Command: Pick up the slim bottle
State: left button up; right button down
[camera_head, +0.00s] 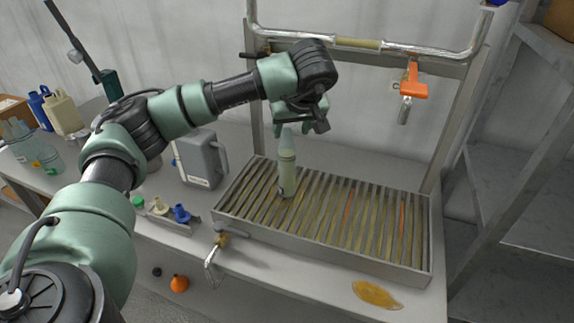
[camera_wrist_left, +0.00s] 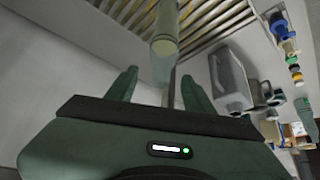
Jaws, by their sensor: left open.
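The slim bottle (camera_head: 287,172) is pale green with a tapered top. It stands upright on the slatted metal grate (camera_head: 327,262), toward its left half. My left gripper (camera_head: 299,127) is open and empty, right above the bottle, with its fingers close to the bottle's top. In the left wrist view the bottle (camera_wrist_left: 165,32) lies beyond the open gripper (camera_wrist_left: 159,75), its narrow tip showing between the two fingertips. I cannot tell whether a finger touches it. My right gripper is not in view.
A grey jerrycan (camera_head: 201,160) stands left of the grate. Small coloured caps (camera_head: 181,213) sit at the bench's front left. A metal tap (camera_head: 214,256) is at the front, an orange-handled valve (camera_head: 413,86) hangs at the back right, and an amber puddle (camera_head: 377,294) lies at the front right.

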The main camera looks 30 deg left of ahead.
aim_at(287, 136)
pick_arm(q)
jog(key=p+x, duration=0.1)
jog(key=x, duration=0.3)
jog(key=shift+s+a, duration=0.1)
jog(key=shift+a, duration=0.15)
grip_shut()
jog(key=shift+s+d, duration=0.1)
dwell(1.0)
